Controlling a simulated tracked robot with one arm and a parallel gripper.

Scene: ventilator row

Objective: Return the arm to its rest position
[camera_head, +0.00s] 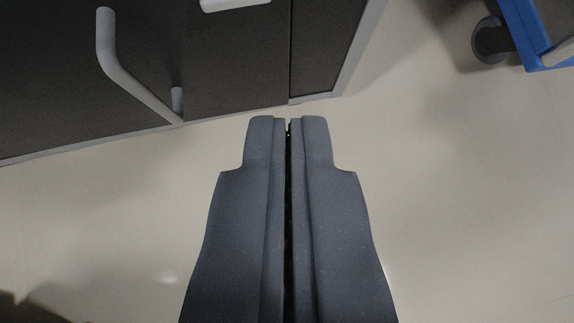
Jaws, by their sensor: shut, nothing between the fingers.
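My gripper (289,124) fills the lower middle of the view and points up the picture. Its two dark grey fingers lie side by side with only a thin dark slit between them. It is shut and holds nothing. The fingertips appear just below the bottom edge of a dark cabinet (230,70), over pale floor; I cannot tell the distance between them. The rest of my arm is not in view.
The dark cabinet has a grey bar handle (135,80) at left and a pale handle (235,3) at the top edge. A blue frame (522,30) with a dark caster wheel (490,40) stands at upper right. The pale floor (460,200) is clear at right.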

